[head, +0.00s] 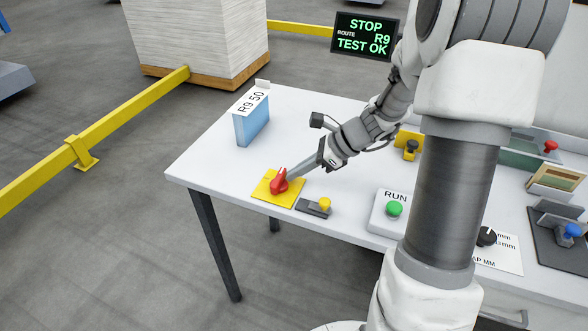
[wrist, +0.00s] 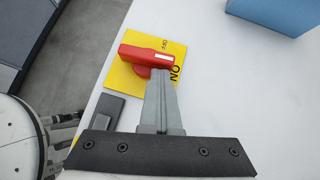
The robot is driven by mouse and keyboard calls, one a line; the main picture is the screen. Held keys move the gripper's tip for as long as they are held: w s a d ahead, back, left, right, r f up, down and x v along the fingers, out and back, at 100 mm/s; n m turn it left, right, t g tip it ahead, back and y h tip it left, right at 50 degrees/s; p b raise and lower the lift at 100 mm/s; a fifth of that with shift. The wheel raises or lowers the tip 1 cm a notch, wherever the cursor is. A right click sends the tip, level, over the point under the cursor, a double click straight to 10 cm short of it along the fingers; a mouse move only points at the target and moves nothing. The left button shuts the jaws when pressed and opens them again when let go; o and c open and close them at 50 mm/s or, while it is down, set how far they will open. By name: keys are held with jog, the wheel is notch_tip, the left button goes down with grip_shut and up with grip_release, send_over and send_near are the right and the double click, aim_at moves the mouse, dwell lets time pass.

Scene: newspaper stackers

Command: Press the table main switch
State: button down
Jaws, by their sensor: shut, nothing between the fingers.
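The main switch is a red rotary handle (head: 279,181) on a yellow plate (head: 262,196) at the table's left front. In the wrist view the red handle (wrist: 146,57) shows a white mark, and the yellow plate (wrist: 124,81) reads OFF at its upper edge and ON at the right. The handle lies across the plate, one end towards ON. My gripper (head: 291,175) is shut and empty, its fingertips at the handle's right side. In the wrist view the fingertips (wrist: 161,75) overlap the handle's near edge; I cannot tell whether they touch it.
On the white table (head: 215,163) stand a blue box (head: 251,126) labelled R9 50, a grey block with a yellow button (head: 324,204), and a RUN box with a green button (head: 394,209). A screen (head: 365,36) reads STOP, ROUTE R9, TEST OK.

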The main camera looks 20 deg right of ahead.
jog(key=shift+w+a+r+n+g+y+p, duration=0.15)
jog(key=shift+w+n+g+p, duration=0.1)
jog(key=shift+n+g+p, duration=0.25)
jog(key=shift+w+d+r+n+g+y+p, duration=0.15)
jog(key=shift+w+n+g+p, duration=0.15)
jog(key=shift+n+p, duration=0.35)
jog(key=n+g+p, duration=0.1)
jog(key=w+n+g+p, duration=0.1)
jog(key=n+g+p, duration=0.1)
jog(key=a+n+g+p, duration=0.1)
jog(key=n, duration=0.1)
jog(key=shift+w+a+f+n, duration=0.1)
jog(key=shift+w+f+n, duration=0.05)
jog(key=shift+w+n, duration=0.15)
jog(key=shift+w+a+n+g+p, duration=0.2)
jog(key=shift+n+g+p, duration=0.25)
jog(key=shift+n+g, duration=0.2)
jog(key=shift+w+a+n+g+p, duration=0.2)
jog(key=shift+n+g+p, duration=0.2)
jog(key=shift+n+g, duration=0.2)
jog(key=n, duration=0.1)
jog(key=n+g+h, duration=0.1)
jog(key=a+n+g+h+p, duration=0.1)
jog(key=shift+w+f+n, duration=0.1)
jog(key=shift+w+n, duration=0.2)
jog(key=shift+n, duration=0.1)
jog(key=shift+a, duration=0.35)
jog(key=shift+w, duration=0.1)
